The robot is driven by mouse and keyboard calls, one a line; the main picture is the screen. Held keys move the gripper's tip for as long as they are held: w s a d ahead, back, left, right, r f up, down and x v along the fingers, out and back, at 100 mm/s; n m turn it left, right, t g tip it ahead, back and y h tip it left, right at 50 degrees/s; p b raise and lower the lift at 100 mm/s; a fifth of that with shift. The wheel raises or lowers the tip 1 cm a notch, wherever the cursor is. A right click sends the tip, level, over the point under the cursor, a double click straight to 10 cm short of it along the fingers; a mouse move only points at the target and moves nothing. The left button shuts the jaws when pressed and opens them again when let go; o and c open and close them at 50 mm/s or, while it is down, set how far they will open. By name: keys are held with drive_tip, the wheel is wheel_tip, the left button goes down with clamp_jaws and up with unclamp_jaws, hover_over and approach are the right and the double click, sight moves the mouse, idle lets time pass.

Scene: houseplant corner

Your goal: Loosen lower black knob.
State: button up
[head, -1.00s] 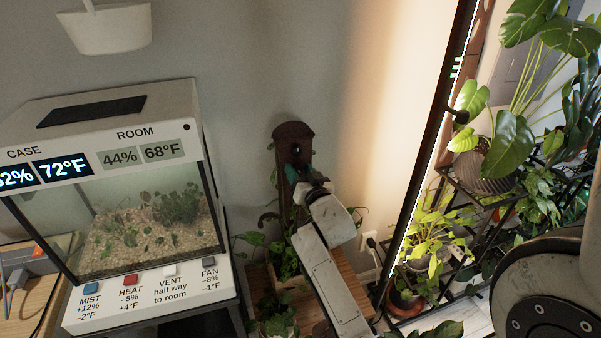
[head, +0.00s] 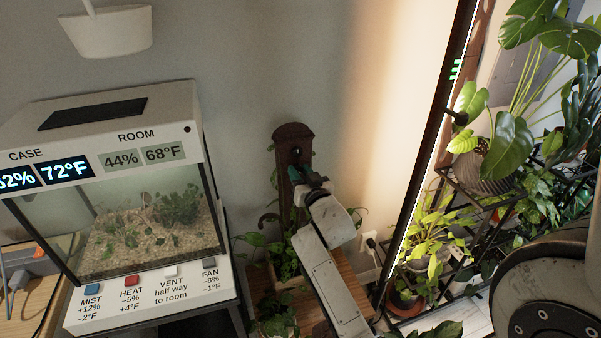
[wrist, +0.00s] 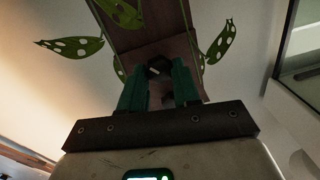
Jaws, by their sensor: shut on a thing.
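A dark brown wooden board (head: 292,134) with a rounded top stands upright against the wall in the head view. A dark round knob or hole (head: 297,151) shows on its upper part. My gripper (head: 298,180), with teal fingers, is at the board just below that. In the wrist view, a black knob (wrist: 158,66) sits between the two fingertips of my gripper (wrist: 159,72), in front of the board (wrist: 150,25). The fingers are shut on it. In the head view this knob is hidden by the gripper.
Perforated leaves (wrist: 75,46) hang beside the board. A glass terrarium case (head: 150,215) stands to the left. A dark upright post with a light strip (head: 428,150) and a plant rack (head: 480,185) stand to the right. Potted plants (head: 275,312) stand below the board.

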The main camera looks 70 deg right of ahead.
drive_tip(key=n+p, duration=0.1)
drive_tip(key=n, duration=1)
drive_tip(key=n+g+p, duration=0.1)
drive_tip(key=n, duration=1.5)
drive_tip(key=shift+w+a+f+g+h+p, duration=0.15)
drive_tip(key=shift+f+g+h+p, duration=0.15)
drive_tip(key=shift+g+h, duration=0.1)
idle(0.3)
drive_tip(key=o, duration=1.1)
drive_tip(key=shift+r, duration=0.15)
drive_tip(key=shift+c, duration=0.2)
